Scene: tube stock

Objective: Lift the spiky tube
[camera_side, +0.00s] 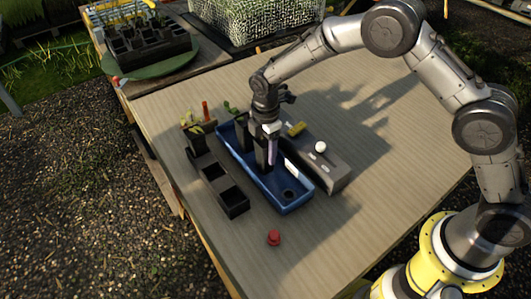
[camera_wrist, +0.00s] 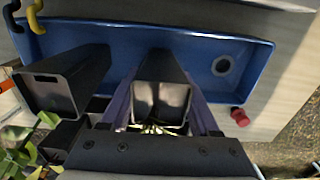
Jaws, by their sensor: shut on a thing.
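My gripper (camera_side: 268,150) points down over the blue tray, and its purple fingers also show in the wrist view (camera_wrist: 161,103). It is shut on a black square tube (camera_wrist: 160,66), with one finger on each side. Thin yellowish strands show at the tube's open mouth; I take it for the spiky tube. The held tube (camera_side: 261,153) is upright within the tray's outline in the side view. Whether its base touches the tray floor is hidden. A second black square tube (camera_wrist: 62,88) stands to the left in the wrist view, apart from my gripper.
The blue tray (camera_side: 294,206) has a round drain at its near end. A black rack with square compartments (camera_side: 233,209) lies left of it, with plants at its far end. A grey holder (camera_side: 334,180) with a white ball (camera_side: 320,147) lies right. A red knob (camera_side: 274,237) sits in front.

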